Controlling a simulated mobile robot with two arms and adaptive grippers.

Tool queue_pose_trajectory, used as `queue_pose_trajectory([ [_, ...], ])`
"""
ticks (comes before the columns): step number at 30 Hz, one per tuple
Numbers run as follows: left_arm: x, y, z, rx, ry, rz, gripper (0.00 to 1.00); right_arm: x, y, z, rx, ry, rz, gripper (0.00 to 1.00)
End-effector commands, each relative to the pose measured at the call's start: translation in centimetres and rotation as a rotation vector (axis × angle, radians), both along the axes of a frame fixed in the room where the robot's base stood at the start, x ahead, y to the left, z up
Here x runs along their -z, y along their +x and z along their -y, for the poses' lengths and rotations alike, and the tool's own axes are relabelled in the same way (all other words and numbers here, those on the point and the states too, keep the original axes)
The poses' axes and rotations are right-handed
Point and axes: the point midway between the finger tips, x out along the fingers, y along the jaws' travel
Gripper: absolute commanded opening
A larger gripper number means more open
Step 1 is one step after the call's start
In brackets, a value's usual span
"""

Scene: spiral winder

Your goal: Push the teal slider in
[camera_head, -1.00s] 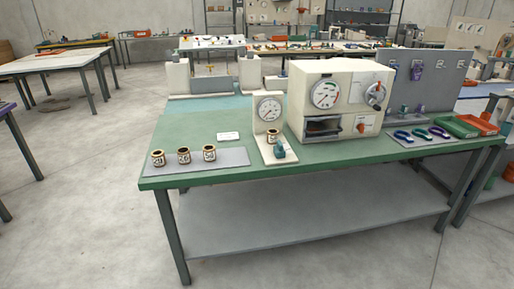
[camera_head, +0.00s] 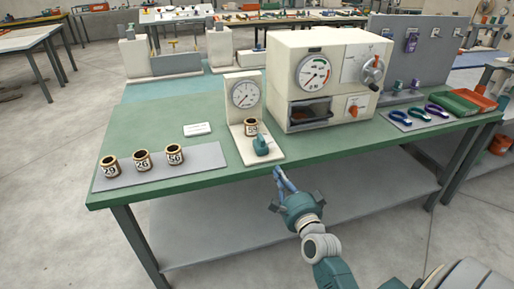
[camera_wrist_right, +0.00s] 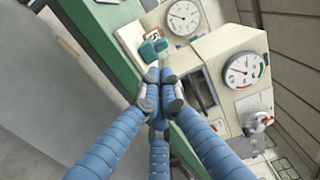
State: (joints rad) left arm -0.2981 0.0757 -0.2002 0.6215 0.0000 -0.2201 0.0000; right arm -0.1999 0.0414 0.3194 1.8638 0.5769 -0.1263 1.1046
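The teal slider (camera_head: 263,146) sits at the front of a small cream stand (camera_head: 242,143) with a dial gauge (camera_head: 245,94) at its back. A labelled cup (camera_head: 251,127) stands behind the slider, in front of the gauge. In the right wrist view, the teal slider (camera_wrist_right: 153,48) shows just beyond the fingertips. My right gripper (camera_head: 280,176) is in front of the table edge, a little below and right of the slider in the head view, apart from it. Its blue fingers (camera_wrist_right: 160,78) are drawn together at the tips with nothing seen between them. My left gripper is not in view.
A large cream machine (camera_head: 326,80) with a dial, knobs and a slot stands right of the stand. Three numbered cups stand on a grey mat (camera_head: 195,160) to the left. Coloured tools lie on a mat to the right.

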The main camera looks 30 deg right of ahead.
Motion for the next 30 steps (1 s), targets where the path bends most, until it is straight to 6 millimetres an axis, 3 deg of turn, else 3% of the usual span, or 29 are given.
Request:
queue_pose_trajectory([
  [7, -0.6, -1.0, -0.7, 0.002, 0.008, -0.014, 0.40, -0.2, 5.0, 1.2, -0.001, -0.004, 0.000, 0.00],
  [16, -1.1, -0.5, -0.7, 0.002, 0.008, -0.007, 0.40, -0.1, 10.5, 2.5, -0.001, -0.007, -0.003, 0.00],
  [22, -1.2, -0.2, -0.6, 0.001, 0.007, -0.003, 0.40, 0.0, 12.2, 2.9, -0.001, -0.004, -0.003, 0.00],
  [30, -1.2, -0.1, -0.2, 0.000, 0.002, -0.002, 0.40, 0.1, 12.5, 2.9, -0.001, -0.005, -0.003, 0.00],
])
